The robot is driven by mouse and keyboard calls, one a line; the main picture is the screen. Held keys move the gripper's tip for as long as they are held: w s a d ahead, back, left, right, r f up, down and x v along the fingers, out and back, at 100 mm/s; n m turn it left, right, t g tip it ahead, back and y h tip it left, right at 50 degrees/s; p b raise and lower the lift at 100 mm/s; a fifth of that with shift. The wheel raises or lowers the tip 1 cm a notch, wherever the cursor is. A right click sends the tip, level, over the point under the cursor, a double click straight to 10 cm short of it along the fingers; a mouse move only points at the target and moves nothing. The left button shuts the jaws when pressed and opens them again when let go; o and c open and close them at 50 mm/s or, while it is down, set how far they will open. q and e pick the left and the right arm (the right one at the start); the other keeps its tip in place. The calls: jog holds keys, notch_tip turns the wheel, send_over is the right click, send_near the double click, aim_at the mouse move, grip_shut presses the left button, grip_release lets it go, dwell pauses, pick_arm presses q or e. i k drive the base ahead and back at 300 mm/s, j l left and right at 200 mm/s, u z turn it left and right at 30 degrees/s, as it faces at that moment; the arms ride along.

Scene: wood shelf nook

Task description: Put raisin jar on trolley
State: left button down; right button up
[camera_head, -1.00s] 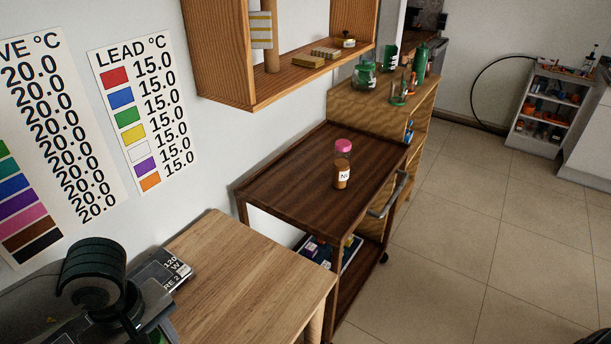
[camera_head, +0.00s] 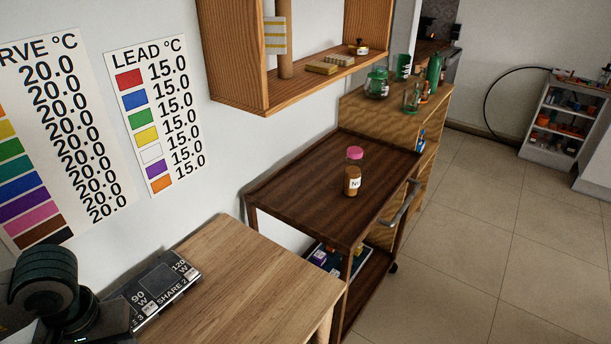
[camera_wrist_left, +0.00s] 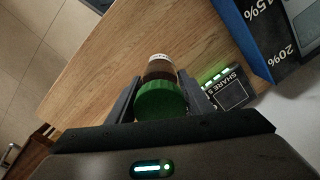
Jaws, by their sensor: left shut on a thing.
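In the left wrist view my left gripper (camera_wrist_left: 160,86) is shut on a jar (camera_wrist_left: 161,72) with a green lid, dark brown contents and a pale label. I cannot read the label, so I cannot tell if it says raisin. The jar is above the light wooden table. The trolley (camera_head: 310,185), dark brown wood with a metal handle, stands past the table in the head view. A pink-lidded jar (camera_head: 353,172) with brown contents stands upright on its top. My right gripper is not in view.
The light wooden table (camera_head: 240,275) holds a dark box (camera_head: 155,290) at its left. A wall shelf (camera_head: 310,92) hangs above the trolley's back edge. A wooden cabinet (camera_head: 425,105) with green jars stands beyond. Most of the trolley top is bare.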

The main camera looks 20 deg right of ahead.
aim_at(369, 173)
jog(key=k, duration=1.25)
jog(key=u, duration=1.2)
jog(key=i+l, duration=0.1)
jog(key=l, duration=0.7)
jog(key=i+l, duration=0.1)
jog(key=l, duration=1.5)
jog(key=i+l, duration=0.15)
jog(key=l, duration=0.65)
jog(key=i+l, duration=0.1)
jog(key=l, duration=0.7)
jog(key=i+l, duration=0.1)
jog(key=l, duration=1.5)
jog(key=i+l, duration=0.15)
jog(key=l, duration=0.65)
